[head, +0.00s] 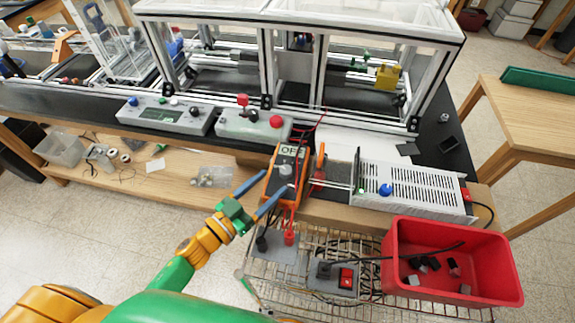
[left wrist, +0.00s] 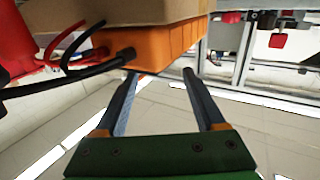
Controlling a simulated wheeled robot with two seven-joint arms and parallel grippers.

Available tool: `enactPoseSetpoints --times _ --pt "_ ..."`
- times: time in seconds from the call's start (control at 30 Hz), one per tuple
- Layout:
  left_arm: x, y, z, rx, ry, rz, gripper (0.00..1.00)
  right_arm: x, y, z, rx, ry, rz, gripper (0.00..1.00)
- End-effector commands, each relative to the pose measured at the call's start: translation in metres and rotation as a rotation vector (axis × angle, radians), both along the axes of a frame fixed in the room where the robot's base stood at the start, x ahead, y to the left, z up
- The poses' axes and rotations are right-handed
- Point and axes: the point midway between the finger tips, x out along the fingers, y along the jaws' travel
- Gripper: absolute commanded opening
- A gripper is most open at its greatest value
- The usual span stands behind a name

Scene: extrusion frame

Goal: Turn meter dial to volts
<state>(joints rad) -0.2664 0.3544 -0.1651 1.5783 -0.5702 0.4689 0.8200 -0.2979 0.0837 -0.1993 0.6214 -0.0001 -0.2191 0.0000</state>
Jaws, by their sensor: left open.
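The orange meter (head: 271,181) stands at the front edge of the bench in the head view, its display (head: 291,151) reading OFF. Its grey dial (head: 285,170) is partly visible below the display. My left gripper (head: 276,180) is open, with its two blue-grey fingers reaching toward the meter's lower front. In the left wrist view, the orange meter body (left wrist: 165,48) lies beyond the open fingertips (left wrist: 159,73), with nothing between them. The dial cannot be made out there. Whether a finger touches the meter is unclear. My right gripper is out of view.
Red and black leads (left wrist: 100,62) hang by the meter. A slotted power supply (head: 410,187) with a blue knob stands to its right. A red bin (head: 397,268) and a wire rack (head: 300,280) are in front. The framed enclosure (head: 270,60) and control boxes (head: 165,115) are behind.

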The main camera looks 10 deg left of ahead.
Motion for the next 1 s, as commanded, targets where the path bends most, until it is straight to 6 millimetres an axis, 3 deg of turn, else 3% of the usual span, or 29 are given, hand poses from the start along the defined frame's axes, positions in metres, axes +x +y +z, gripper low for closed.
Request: enactPoseSetpoints --times 0.23,0.53,0.8,1.0 --pt "0.039 -0.022 0.002 -0.002 -0.001 0.002 0.71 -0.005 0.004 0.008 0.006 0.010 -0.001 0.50" --pt "0.044 -0.025 0.000 0.000 0.001 0.001 0.71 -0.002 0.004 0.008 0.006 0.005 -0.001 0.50" --pt "0.044 -0.025 0.000 0.000 0.001 0.001 0.00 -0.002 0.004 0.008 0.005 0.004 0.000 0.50" --pt "0.044 -0.025 0.000 0.003 0.001 -0.006 0.00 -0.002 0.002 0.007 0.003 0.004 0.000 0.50"
